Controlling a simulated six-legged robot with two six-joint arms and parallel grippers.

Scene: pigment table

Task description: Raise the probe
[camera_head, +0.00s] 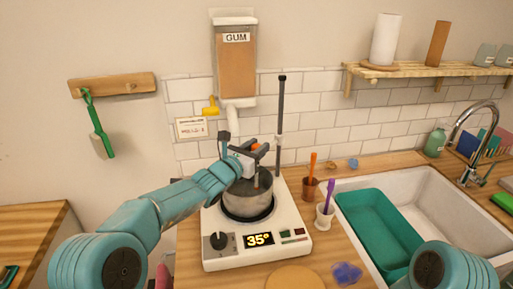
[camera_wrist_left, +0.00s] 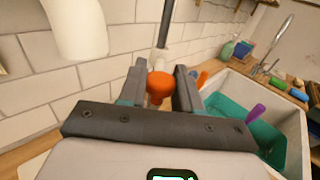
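A dark upright rod (camera_head: 281,120) stands at the back of the white hotplate (camera_head: 258,242). A thin grey probe (camera_head: 256,178) reaches down into the metal pot (camera_head: 248,197) on the hotplate. My left gripper (camera_head: 250,148) is above the pot beside the rod, at an orange knob (camera_head: 257,146). In the left wrist view the orange knob (camera_wrist_left: 160,88) sits between the two dark fingers (camera_wrist_left: 160,78) and fills the gap; they appear shut on it. The knob's link to the probe is mostly hidden. My right gripper is not in view.
A gum dispenser (camera_head: 235,55) hangs above, its white spout (camera_head: 233,122) close behind my left gripper. Two small cups (camera_head: 310,189) holding orange and purple tools stand right of the hotplate. Beyond are a teal tray (camera_head: 378,225) and the sink (camera_head: 440,200). The hotplate display reads 35°.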

